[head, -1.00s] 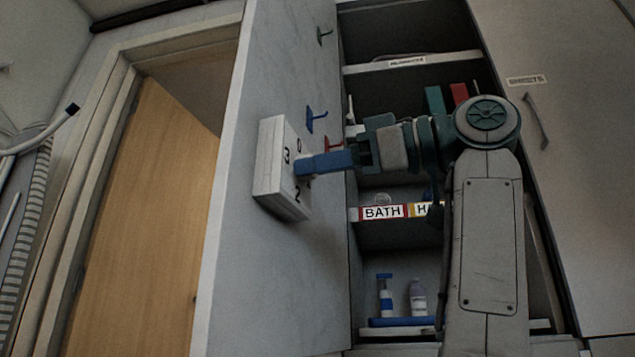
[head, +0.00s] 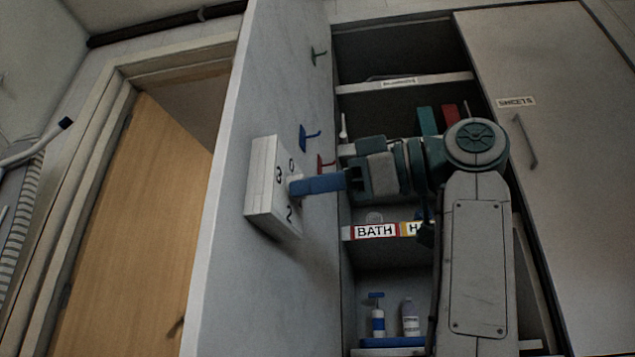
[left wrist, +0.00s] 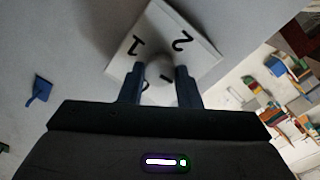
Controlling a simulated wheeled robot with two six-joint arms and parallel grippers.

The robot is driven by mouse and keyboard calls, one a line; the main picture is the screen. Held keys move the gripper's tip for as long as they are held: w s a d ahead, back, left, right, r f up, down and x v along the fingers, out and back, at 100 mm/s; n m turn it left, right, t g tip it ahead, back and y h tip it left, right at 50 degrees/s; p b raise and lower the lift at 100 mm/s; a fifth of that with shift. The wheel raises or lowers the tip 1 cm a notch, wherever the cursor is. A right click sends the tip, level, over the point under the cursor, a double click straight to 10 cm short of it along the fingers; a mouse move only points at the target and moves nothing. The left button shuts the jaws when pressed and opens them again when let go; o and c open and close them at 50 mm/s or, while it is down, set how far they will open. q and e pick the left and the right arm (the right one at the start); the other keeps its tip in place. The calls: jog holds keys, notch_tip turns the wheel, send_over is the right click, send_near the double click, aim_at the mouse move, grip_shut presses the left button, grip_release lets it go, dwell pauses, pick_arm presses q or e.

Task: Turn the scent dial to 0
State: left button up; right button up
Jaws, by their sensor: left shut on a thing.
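The scent dial is a white square box (head: 262,190) with black digits, fixed to the grey panel. In the head view 0 is at the top, 3 to the left and 2 at the bottom. The box also shows in the left wrist view (left wrist: 190,42), with 1 and 2 readable and another digit partly hidden by a finger. My left gripper (head: 294,187) reaches it from the right. Its blue fingers are shut on the round pale knob (left wrist: 160,70) at the box's middle. A small dark mark shows on the knob; its exact direction is hard to tell. My right gripper is out of view.
A blue hook (head: 304,137) and a red hook (head: 325,163) stick out of the panel near my gripper. An open cupboard with shelves, a BATH label (head: 375,231) and bottles (head: 410,318) lies behind my arm. A wooden door (head: 140,230) is at left.

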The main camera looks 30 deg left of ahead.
pick_arm(q)
jog(key=m, duration=0.9)
jog(key=m+p, duration=0.1)
jog(key=m, duration=0.9)
jog(key=shift+g+h, duration=0.3)
dwell(2.9)
dwell(0.3)
